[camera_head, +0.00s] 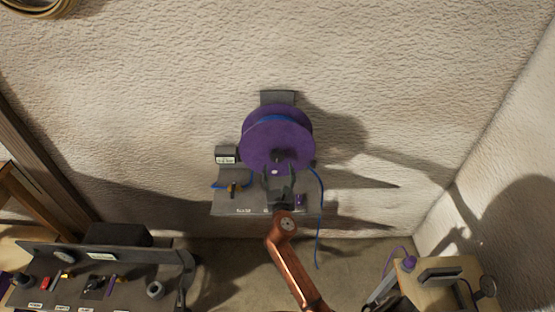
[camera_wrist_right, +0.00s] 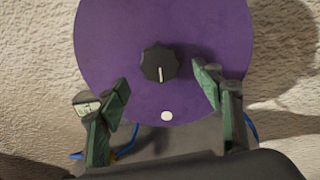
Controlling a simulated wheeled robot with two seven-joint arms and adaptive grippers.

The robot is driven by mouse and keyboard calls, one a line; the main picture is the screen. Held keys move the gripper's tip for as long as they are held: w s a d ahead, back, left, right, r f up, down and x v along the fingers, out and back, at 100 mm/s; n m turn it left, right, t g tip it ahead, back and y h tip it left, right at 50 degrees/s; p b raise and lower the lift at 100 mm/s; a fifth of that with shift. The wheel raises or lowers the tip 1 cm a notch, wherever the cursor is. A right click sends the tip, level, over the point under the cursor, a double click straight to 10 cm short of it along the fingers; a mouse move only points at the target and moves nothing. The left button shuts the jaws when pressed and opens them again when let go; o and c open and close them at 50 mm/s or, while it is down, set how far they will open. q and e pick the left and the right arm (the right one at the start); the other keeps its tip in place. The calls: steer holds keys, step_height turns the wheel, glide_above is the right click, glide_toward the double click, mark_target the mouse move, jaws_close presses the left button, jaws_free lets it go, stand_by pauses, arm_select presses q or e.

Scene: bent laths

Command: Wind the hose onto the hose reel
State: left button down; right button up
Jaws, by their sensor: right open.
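The hose reel (camera_head: 265,145) is a purple drum mounted on the wall. Its round purple face fills the upper middle of the right wrist view (camera_wrist_right: 110,50). A black ribbed knob (camera_wrist_right: 159,63) with a white mark sits on that face, and a white dot lies below it. A thin blue hose (camera_head: 321,200) hangs from the reel's right side toward the floor; some blue shows on the drum. My right gripper (camera_head: 277,172) is open in front of the face, its fingers on either side of and below the knob, holding nothing. My left gripper is not seen.
A grey shelf (camera_head: 260,203) with small items sits below the reel, close to my right gripper. A dark bench (camera_head: 130,285) with tools stands at lower left. A wooden table (camera_head: 450,275) stands at lower right. The wall around the reel is mostly bare.

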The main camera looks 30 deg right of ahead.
mark_target(277, 158)
steer(key=x, duration=0.5)
steer(key=shift+w+d+f+b, duration=0.1)
steer(key=shift+d+b, duration=0.05)
steer(key=shift+b, duration=0.15)
steer(key=shift+w+d, duration=0.25)
steer(key=shift+w, duration=0.2)
jaws_close()
steer(key=shift+a, duration=0.1)
